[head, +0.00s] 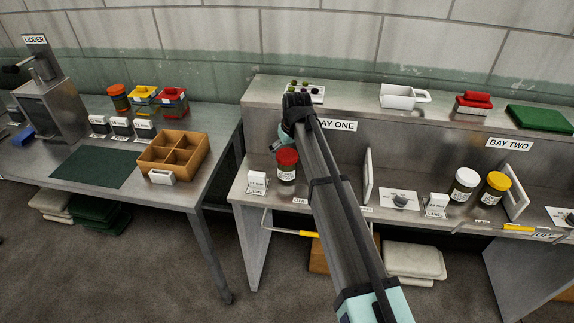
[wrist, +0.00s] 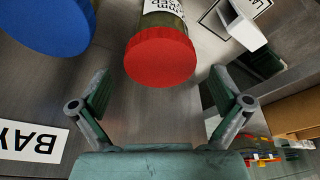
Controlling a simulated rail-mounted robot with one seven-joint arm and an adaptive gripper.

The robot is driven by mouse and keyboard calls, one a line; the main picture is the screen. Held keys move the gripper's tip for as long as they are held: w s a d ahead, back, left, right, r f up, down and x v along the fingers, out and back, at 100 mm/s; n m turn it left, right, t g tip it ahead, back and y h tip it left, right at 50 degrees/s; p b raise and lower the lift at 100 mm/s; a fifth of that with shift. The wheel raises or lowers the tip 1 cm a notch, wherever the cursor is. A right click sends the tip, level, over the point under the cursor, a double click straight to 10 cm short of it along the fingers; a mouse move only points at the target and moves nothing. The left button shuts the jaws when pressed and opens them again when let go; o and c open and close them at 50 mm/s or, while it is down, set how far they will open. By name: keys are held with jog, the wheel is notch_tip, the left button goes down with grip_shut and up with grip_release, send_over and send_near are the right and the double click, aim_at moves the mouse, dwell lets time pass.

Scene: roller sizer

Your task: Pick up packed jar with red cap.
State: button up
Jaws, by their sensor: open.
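The packed jar with a red cap (head: 287,174) stands upright on the lower shelf of bay one, with a white label on its side. In the wrist view its red cap (wrist: 160,57) and part of its label show upside down, between and beyond my fingers. My gripper (wrist: 160,92) is open and empty, with one finger to each side of the cap's line and no visible contact. In the head view my gripper is mostly hidden by my arm, just above and beside the jar.
A blue-capped jar (wrist: 45,22) is close beside the red one in the wrist view; my arm hides it in the head view. A white divider (head: 368,175) stands to the right. The raised back ledge (head: 350,95) is behind.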

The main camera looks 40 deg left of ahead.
jog(key=shift+p+x, duration=1.1)
jog(key=shift+x, duration=1.55)
jog(key=c, duration=1.4)
